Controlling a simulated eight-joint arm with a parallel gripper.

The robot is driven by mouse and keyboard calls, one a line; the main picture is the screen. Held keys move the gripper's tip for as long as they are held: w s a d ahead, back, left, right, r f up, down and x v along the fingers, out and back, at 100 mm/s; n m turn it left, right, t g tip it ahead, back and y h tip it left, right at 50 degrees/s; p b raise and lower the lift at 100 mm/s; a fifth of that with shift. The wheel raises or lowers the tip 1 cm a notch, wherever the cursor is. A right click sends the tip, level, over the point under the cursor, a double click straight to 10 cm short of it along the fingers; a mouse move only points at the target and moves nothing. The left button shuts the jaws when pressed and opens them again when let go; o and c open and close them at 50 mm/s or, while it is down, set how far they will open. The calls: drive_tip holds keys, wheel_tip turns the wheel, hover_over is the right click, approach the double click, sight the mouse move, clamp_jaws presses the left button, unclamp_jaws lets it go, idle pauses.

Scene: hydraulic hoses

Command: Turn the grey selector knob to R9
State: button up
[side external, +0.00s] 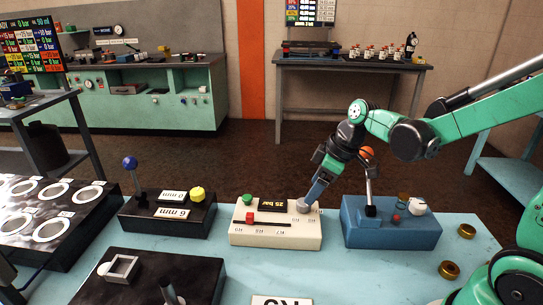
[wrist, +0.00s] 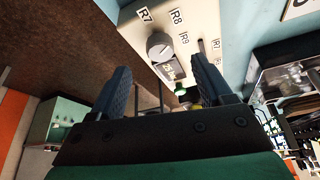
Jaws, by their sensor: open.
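The grey selector knob (side external: 302,205) is on the right end of the cream box (side external: 276,238). In the wrist view the knob (wrist: 159,45) has labels R7 (wrist: 145,14), R8 (wrist: 177,16) and R9 (wrist: 184,38) around it. A line crosses its face, but I cannot tell which label it points at. My gripper (side external: 312,197) reaches down to the knob from the upper right. In the wrist view my gripper (wrist: 159,65) has its two dark fingers spread wide, with the knob showing between and beyond their tips. I see no contact with it.
The cream box also carries a green button (side external: 247,199), a red slider (side external: 250,217) and a "25 bar" display (side external: 273,204). A blue box (side external: 390,228) with an orange-topped lever (side external: 368,170) stands close on the right. A black box (side external: 168,213) stands left.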

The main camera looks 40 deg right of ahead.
sight(304, 205)
drive_tip(key=shift+x, duration=2)
clamp_jaws()
